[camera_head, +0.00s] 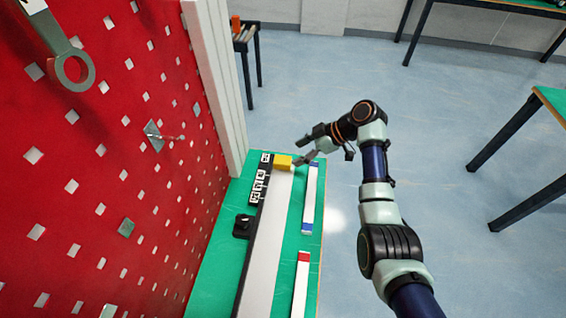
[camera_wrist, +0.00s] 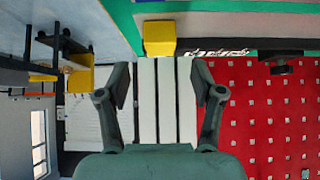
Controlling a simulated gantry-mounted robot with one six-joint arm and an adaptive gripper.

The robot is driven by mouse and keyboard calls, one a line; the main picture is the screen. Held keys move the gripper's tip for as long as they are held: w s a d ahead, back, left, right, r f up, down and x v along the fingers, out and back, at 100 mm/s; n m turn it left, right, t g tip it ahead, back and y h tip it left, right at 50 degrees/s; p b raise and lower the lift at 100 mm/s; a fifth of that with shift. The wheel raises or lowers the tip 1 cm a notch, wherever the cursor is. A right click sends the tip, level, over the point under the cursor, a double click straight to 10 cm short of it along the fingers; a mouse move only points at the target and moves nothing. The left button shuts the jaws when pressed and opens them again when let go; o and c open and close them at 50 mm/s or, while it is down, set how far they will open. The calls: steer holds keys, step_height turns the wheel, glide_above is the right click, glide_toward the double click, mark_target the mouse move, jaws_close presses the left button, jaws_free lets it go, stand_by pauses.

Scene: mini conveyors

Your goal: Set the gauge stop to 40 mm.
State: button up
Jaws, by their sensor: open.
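A yellow block (camera_head: 283,162), which looks like the gauge stop, sits at the far end of a long white rail (camera_head: 264,240) on the green bench. A black scale strip (camera_head: 258,187) with white marks runs along the rail's left side; its numbers are too small to read. My gripper (camera_head: 307,147) is open and empty, just right of and beyond the block. In the wrist view the block (camera_wrist: 159,38) lies ahead of my open gripper (camera_wrist: 161,85), roughly centred between the fingertips and apart from them.
A black knob-like part (camera_head: 242,226) stands left of the rail. A white bar with blue ends (camera_head: 309,198) and one with a red end (camera_head: 301,285) lie right of it. A red perforated panel (camera_head: 100,200) with a hanging wrench (camera_head: 72,68) rises at the left. Open floor lies right.

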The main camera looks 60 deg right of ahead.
mark_target(285, 160)
steer(key=b+x, duration=0.2)
steer(key=x, duration=0.5)
jaws_close()
